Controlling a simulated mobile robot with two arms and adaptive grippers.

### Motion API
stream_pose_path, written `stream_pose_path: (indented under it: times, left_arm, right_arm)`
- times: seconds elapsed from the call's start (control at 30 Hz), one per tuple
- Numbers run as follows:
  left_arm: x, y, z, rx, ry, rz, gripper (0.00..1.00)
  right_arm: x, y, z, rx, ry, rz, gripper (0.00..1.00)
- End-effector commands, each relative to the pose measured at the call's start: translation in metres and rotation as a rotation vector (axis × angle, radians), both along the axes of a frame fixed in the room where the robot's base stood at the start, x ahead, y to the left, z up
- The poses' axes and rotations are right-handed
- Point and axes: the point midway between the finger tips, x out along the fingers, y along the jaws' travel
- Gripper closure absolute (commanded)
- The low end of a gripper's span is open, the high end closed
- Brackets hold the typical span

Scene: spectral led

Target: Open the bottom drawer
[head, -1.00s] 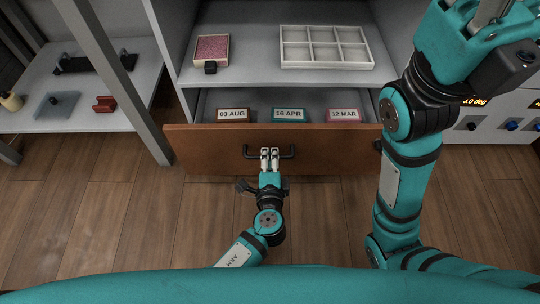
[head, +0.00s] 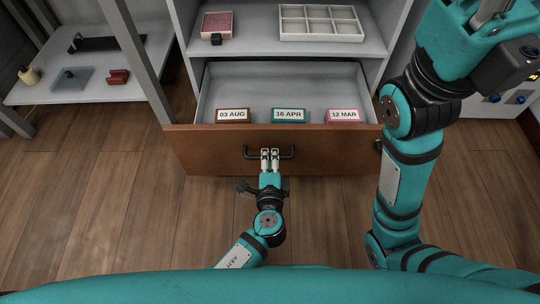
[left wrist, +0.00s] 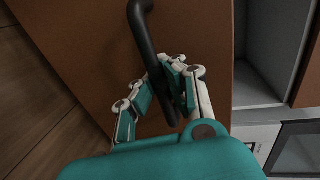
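The bottom drawer (head: 215,148) has a brown wooden front and stands pulled out from the grey cabinet, its inside open to view. A black bar handle (head: 285,156) is on its front. My left gripper (head: 270,155) is at the middle of this handle. In the left wrist view the dark handle (left wrist: 145,38) runs between the fingers of my left gripper (left wrist: 163,90), which are closed around it. My right arm stands raised at the right; its hand is cut off at the top edge and its fingertips cannot be seen.
Labelled boxes 03 AUG (head: 233,116), 16 APR (head: 289,116) and 12 MAR (head: 343,116) lie in the drawer. A white divided tray (head: 321,38) and a pink-topped box (head: 217,24) are on the shelf above. A grey post (head: 138,60) stands left. The wooden floor before the drawer is clear.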

Motion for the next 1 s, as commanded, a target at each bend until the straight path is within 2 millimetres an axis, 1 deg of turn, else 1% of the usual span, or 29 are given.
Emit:
stream_pose_path:
  times: [0.03, 0.07, 0.3, 0.57, 0.67, 0.77, 1.0]
  left_arm:
    - [0.001, 0.002, 0.0, 0.003, 0.0, 0.004, 1.0]
    - [0.001, 0.002, 0.0, 0.003, 0.0, 0.004, 0.97]
    - [0.001, 0.001, 0.0, 0.002, 0.0, 0.003, 0.65]
    - [0.0, 0.001, 0.0, 0.0, 0.0, 0.001, 0.65]
    - [-0.006, 0.0, 0.001, 0.0, 0.001, 0.001, 0.65]
    - [-0.02, 0.001, 0.003, 0.001, 0.002, 0.001, 0.65]
    - [-0.07, 0.001, 0.013, 0.0, 0.003, 0.0, 0.65]
  right_arm:
    - [0.0, 0.0, 0.0, 0.0, 0.0, 0.0, 0.64]
    - [0.0, 0.0, 0.0, 0.0, -0.001, 0.0, 0.64]
    - [0.0, 0.0, 0.0, 0.0, -0.001, -0.001, 0.64]
    - [0.001, -0.001, -0.002, 0.004, 0.006, -0.001, 0.64]
    - [0.001, -0.001, -0.002, 0.003, 0.005, -0.001, 0.64]
    - [0.001, -0.001, -0.001, 0.002, 0.005, -0.001, 0.64]
    - [0.0, -0.001, -0.001, 0.001, 0.003, 0.0, 0.64]
